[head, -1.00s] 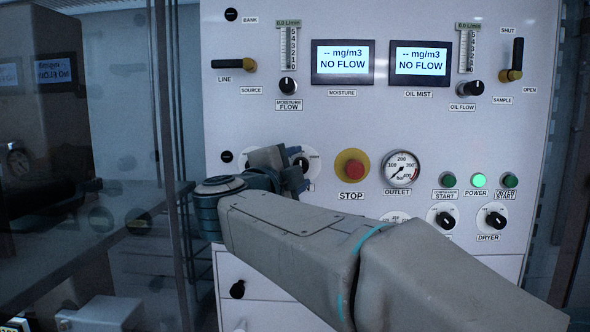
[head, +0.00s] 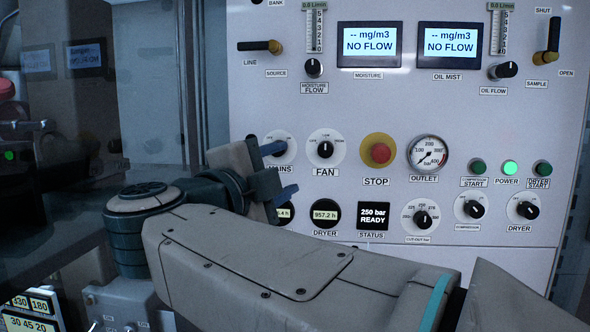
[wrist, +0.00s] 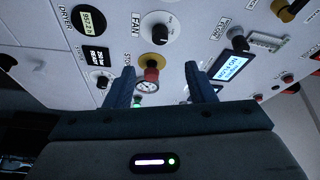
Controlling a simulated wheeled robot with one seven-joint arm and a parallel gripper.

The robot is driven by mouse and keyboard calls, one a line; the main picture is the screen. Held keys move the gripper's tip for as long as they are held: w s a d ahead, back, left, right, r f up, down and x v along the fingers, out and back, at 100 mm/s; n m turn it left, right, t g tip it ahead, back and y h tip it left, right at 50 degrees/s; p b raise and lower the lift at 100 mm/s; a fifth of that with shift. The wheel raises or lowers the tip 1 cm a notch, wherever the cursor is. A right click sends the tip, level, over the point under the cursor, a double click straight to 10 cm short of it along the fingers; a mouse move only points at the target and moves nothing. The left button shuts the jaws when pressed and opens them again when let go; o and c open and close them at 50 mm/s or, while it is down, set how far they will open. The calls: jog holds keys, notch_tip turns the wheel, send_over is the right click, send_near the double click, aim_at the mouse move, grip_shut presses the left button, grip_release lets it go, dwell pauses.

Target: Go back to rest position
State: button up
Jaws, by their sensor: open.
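My gripper (head: 280,172) is open and empty, its two blue fingers apart, in front of the lower left of the white fill panel (head: 290,105). It partly covers the MAINS knob (head: 281,147) and a gauge below it. In the wrist view my gripper (wrist: 167,88) points at the panel, with the red STOP button (wrist: 151,75) showing between the fingers. I cannot tell how far the fingertips are from the panel. My arm reaches in from the lower right of the head view and bends at the left.
The FAN knob (head: 325,149), STOP button (head: 380,153) and OUTLET gauge (head: 428,153) stand right of my gripper. The CUT-OUT knob (head: 422,218) and DRYER knob (head: 526,209) are lower. A dark glassy surface (head: 60,130) is at the left. The status screen (head: 373,216) reads 250 bar READY.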

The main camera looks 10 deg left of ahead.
dwell(0.3)
jog(key=w+f+n+t+y, duration=0.2)
jog(key=w+n+t+y, duration=0.3)
jog(key=n+y, duration=0.5)
jog(key=d+f+n+g+y, duration=0.1)
jog(key=d+f+n+g, duration=0.3)
jog(key=f, duration=0.4)
jog(key=d+f+n+g+y, duration=0.2)
jog(key=f+n+g, duration=0.3)
jog(key=f, duration=0.4)
jog(key=s+d+f+g+h, duration=0.5)
jog(key=s+d+f+g, duration=0.5)
jog(key=s+d+f, duration=0.6)
notch_tip(320, 180, down, 3)
jog(key=shift+s+f+n, duration=0.1)
jog(key=shift+s+n, duration=0.3)
jog(key=shift+s, duration=0.35)
jog(key=shift+d, duration=0.1)
